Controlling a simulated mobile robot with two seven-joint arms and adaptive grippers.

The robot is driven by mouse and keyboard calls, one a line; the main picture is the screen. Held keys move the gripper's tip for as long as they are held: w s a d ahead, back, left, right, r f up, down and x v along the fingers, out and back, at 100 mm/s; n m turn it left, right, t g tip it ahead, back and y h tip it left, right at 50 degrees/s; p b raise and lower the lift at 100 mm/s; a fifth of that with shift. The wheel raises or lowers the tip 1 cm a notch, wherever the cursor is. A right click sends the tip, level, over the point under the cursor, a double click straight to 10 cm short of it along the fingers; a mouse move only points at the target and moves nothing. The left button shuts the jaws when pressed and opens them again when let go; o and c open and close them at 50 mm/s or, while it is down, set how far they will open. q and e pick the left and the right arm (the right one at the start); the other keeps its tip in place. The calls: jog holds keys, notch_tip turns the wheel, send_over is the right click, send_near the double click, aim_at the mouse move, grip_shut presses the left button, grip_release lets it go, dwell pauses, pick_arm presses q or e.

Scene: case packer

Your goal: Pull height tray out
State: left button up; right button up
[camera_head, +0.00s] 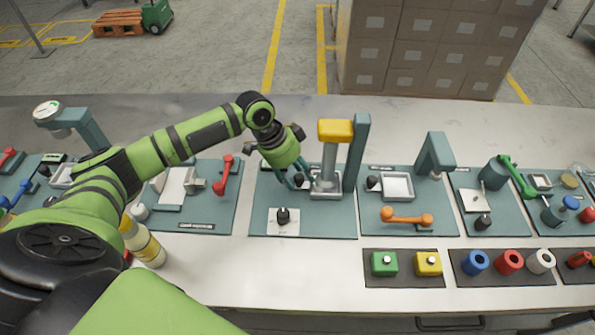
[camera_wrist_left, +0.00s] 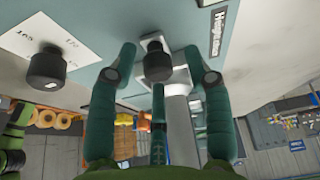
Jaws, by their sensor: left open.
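The height station is a teal board (camera_head: 340,222) with a yellow-topped column (camera_head: 334,131). A small pale metal tray (camera_head: 325,188) sits at the column's foot. A black knob (camera_wrist_left: 157,64) stands at the tray's near-left side. My left gripper (camera_head: 296,183) is open and points down at this knob. My right gripper is not in view.
A second black knob (camera_head: 283,216) stands on a white card left of the column. A teal upright post (camera_head: 357,150) rises close to the right. Neighbouring boards carry a red handle (camera_head: 223,176) and an orange handle (camera_head: 406,217). A bottle (camera_head: 143,243) stands by my left arm.

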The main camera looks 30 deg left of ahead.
pick_arm(q)
jog(key=shift+s, duration=0.1)
grip_shut()
jog(key=s+a, duration=0.1)
jog(key=a, duration=0.1)
jog(key=s+a+p, duration=0.1)
jog(key=a, duration=0.1)
jog(key=s+a+p, duration=0.1)
jog(key=a, duration=0.2)
jog(key=shift+s+r, duration=0.1)
jog(key=shift+s+a, duration=0.2)
jog(key=shift+a, duration=0.35)
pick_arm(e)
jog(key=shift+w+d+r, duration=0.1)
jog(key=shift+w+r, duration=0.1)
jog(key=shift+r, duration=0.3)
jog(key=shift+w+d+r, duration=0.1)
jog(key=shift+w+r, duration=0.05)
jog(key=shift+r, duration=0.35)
pick_arm(q)
grip_release()
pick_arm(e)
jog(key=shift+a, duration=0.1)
